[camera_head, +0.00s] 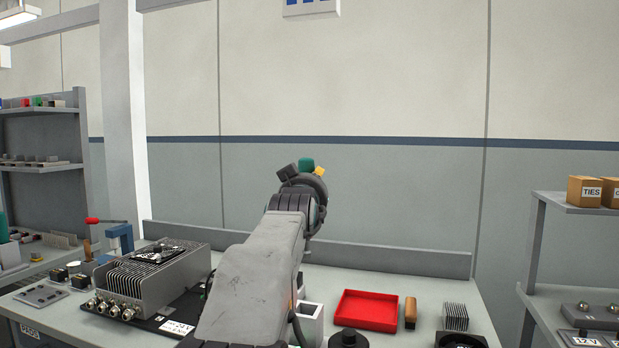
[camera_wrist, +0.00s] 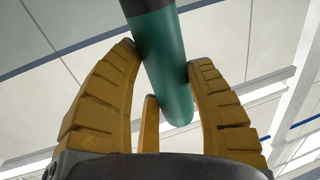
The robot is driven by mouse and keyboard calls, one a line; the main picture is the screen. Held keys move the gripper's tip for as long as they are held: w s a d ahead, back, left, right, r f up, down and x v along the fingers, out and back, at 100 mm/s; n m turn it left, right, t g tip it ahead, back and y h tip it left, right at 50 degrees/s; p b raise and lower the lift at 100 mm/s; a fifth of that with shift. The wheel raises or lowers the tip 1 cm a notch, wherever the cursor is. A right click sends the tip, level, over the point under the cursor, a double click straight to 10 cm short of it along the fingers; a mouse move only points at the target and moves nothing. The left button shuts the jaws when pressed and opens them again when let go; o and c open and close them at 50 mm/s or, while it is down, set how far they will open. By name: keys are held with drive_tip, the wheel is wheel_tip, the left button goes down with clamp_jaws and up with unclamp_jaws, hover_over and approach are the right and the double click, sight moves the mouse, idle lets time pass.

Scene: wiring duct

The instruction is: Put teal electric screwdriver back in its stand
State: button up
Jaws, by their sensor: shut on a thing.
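The teal screwdriver (camera_wrist: 165,70) is between the yellow fingers of my gripper (camera_wrist: 164,58) in the wrist view. It has a dark section at the top of that view and a rounded teal end. My gripper (camera_head: 319,172) is shut on it, raised high above the bench in the head view. There only a short teal part of the screwdriver (camera_head: 306,163) shows above my wrist. A white open-topped box (camera_head: 312,322), possibly the stand, is on the bench just right of my arm, partly hidden by it.
A finned grey metal unit (camera_head: 150,278) with connectors stands left on the bench (camera_head: 395,282). Right of my arm are a red tray (camera_head: 367,310), a brown-handled item (camera_head: 410,312), a small heatsink (camera_head: 456,317) and a black round object (camera_head: 349,339). A shelf (camera_head: 570,208) stands far right.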

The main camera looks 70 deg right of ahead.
drive_tip(key=f, duration=0.2)
drive_tip(key=d+f, duration=0.1)
drive_tip(key=f, duration=0.2)
drive_tip(key=shift+w+f, duration=0.15)
drive_tip(key=shift+f, duration=0.85)
drive_tip(key=shift+a+f+b, duration=0.1)
drive_tip(key=shift+f+b, duration=0.05)
drive_tip(key=shift+b, duration=0.75)
wheel_tip(320, 180, down, 4)
drive_tip(key=b, duration=0.6)
drive_tip(key=shift+f, duration=0.2)
drive_tip(key=shift+r, duration=0.1)
drive_tip(key=shift+f+b, duration=0.25)
drive_tip(key=shift+b, duration=0.05)
wheel_tip(320, 180, down, 11)
drive_tip(key=b, duration=1.1)
drive_tip(key=shift+f, duration=0.2)
idle(0.9)
